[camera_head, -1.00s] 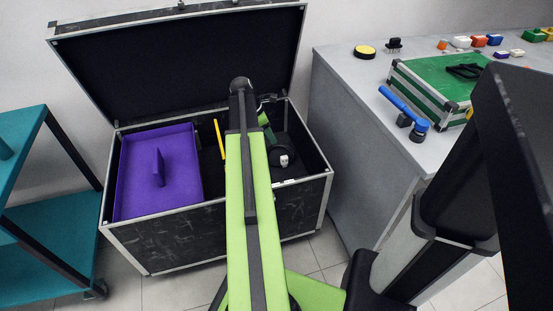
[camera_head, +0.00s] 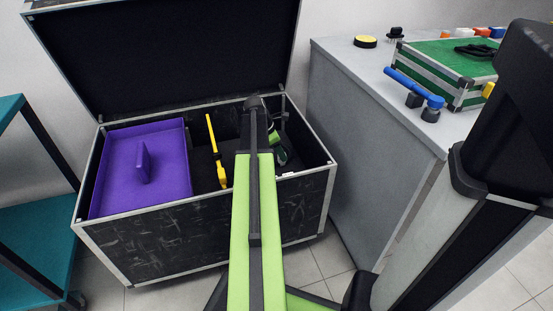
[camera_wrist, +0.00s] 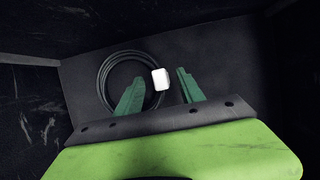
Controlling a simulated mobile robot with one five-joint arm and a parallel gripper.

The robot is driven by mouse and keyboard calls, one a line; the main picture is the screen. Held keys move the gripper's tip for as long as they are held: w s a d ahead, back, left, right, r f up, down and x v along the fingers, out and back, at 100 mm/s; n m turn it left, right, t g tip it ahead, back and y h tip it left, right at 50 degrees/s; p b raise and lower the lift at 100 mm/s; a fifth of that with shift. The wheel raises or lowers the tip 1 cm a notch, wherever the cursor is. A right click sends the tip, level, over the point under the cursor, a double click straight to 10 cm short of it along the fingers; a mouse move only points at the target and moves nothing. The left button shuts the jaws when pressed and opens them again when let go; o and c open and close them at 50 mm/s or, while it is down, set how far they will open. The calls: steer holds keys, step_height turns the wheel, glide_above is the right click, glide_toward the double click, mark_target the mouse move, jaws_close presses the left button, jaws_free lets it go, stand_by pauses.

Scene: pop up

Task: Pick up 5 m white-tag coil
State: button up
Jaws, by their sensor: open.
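A black cable coil (camera_wrist: 104,80) with a white tag (camera_wrist: 161,79) lies on the dark floor of a case compartment in the wrist view. My gripper (camera_wrist: 161,75) is open, its two green fingers pointing down at the coil. The left finger overlaps the coil's lower right part in the picture; the right finger is to the right of the tag. The tag appears between the fingers, with nothing gripped. I cannot tell how far above the coil the fingertips are. In the head view, my arm and gripper largely hide the coil inside the case's right compartment.
The open black case (camera_head: 205,235) has metal-edged walls around the gripper. A purple tray (camera_head: 120,180) fills its left side, and a yellow tool (camera_head: 216,150) stands left of my arm. A grey counter (camera_head: 385,125) with a green case (camera_head: 450,62) is at right.

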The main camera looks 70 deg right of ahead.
steer(key=b+x, duration=0.1)
steer(key=x, duration=0.1)
steer(key=shift+f, duration=0.3)
steer(key=shift+r, duration=0.2)
jaws_close()
stand_by(0.9)
